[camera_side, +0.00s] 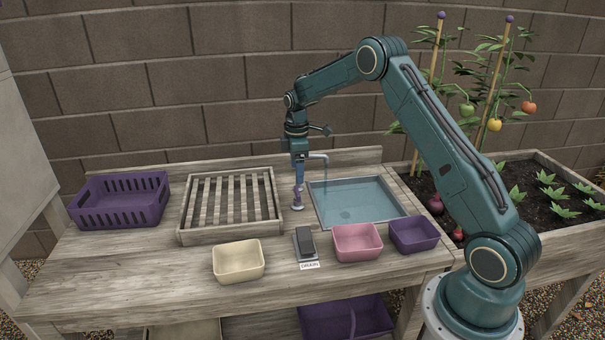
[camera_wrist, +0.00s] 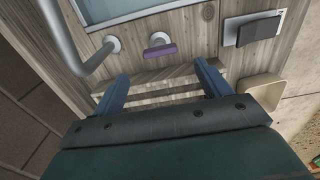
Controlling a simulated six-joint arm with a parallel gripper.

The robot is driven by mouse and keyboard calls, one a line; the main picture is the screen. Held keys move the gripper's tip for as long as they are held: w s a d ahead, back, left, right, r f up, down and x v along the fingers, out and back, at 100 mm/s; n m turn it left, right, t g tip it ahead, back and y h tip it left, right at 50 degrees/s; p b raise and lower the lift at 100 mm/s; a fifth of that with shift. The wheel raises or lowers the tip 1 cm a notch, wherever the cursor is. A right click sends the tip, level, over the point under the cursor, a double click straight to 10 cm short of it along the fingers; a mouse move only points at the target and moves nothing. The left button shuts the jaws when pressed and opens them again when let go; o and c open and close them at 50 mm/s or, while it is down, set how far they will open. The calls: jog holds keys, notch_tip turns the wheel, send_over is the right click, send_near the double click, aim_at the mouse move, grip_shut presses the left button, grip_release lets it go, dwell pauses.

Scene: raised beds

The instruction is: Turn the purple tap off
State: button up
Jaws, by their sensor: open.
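The purple tap handle (camera_side: 297,190) stands on a small grey base on the wooden bench, at the left edge of the sink (camera_side: 404,208). In the wrist view the purple handle (camera_wrist: 160,52) is a short bar beside a pale round base. My gripper (camera_side: 299,180) points down right over the tap, and its fingers partly hide the handle in the side view. In the wrist view my gripper (camera_wrist: 162,82) has its two blue fingers spread wide and empty, with the handle just beyond the gap between them. The grey spout (camera_side: 325,160) curves over the sink, which holds water.
A slatted wooden rack (camera_side: 180,236) and a purple basket (camera_side: 121,218) stand left. A cream bin (camera_side: 238,270), a pedal-like drain switch (camera_side: 305,243), a pink bin (camera_side: 357,250) and a purple bin (camera_side: 414,243) line the front. The spout (camera_wrist: 80,50) is close beside the fingers.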

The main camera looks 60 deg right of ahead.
aim_at(297, 190)
notch_tip(297, 190, down, 8)
jog(key=shift+r, duration=0.15)
dwell(0.3)
jog(key=c, duration=1)
